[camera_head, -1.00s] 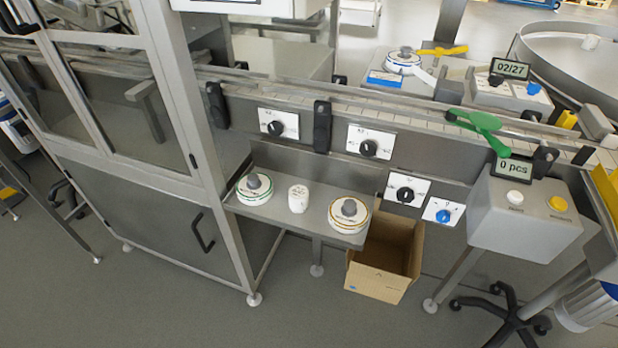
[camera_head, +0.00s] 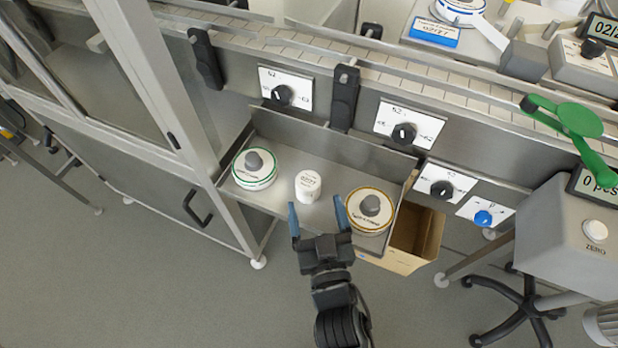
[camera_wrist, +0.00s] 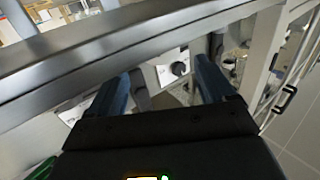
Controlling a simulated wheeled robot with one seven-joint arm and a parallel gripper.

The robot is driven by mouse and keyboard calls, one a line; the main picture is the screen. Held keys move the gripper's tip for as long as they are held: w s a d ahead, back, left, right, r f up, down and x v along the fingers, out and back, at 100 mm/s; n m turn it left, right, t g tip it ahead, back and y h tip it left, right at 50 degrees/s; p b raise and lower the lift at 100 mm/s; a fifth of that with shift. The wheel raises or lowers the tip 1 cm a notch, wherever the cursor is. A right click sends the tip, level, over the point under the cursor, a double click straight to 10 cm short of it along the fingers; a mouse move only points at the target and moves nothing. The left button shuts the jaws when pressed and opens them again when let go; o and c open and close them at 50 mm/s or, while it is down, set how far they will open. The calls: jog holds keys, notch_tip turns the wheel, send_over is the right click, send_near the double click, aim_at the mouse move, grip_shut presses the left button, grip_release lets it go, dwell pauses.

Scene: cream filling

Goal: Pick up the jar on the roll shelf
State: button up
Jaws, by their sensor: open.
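The white jar (camera_head: 308,186) stands upright on the roll shelf (camera_head: 290,215), between two label rolls. My gripper (camera_head: 317,213) is open, its two blue fingers pointing towards the shelf. In the head view the fingertips are just below the jar in the picture, one to each side of it. Nothing is between the fingers that I can make out. In the wrist view the gripper (camera_wrist: 168,80) shows two fingers apart, with the machine front beyond; I cannot make out the jar there.
A green-edged roll (camera_head: 254,168) lies left of the jar and an orange-edged roll (camera_head: 371,209) right of it, close to my right finger. Dial plates (camera_head: 409,122) line the panel behind. An open cardboard box (camera_head: 416,240) stands below the shelf at right.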

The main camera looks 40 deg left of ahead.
aim_at(308, 180)
jog(key=b+x, duration=0.1)
jog(key=x, duration=0.1)
jog(key=shift+w+a, duration=0.25)
jog(key=b+x, duration=0.2)
jog(key=x, duration=0.1)
jog(key=shift+a+f, duration=0.1)
jog(key=shift+a, duration=0.05)
jog(key=shift+w+a+r+b, duration=0.2)
jog(key=shift+w+a+b, duration=0.2)
jog(key=shift+b, duration=0.25)
jog(key=shift+c, duration=0.4)
jog(key=c, duration=1)
jog(key=shift+r, duration=0.1)
jog(key=shift+r, duration=0.15)
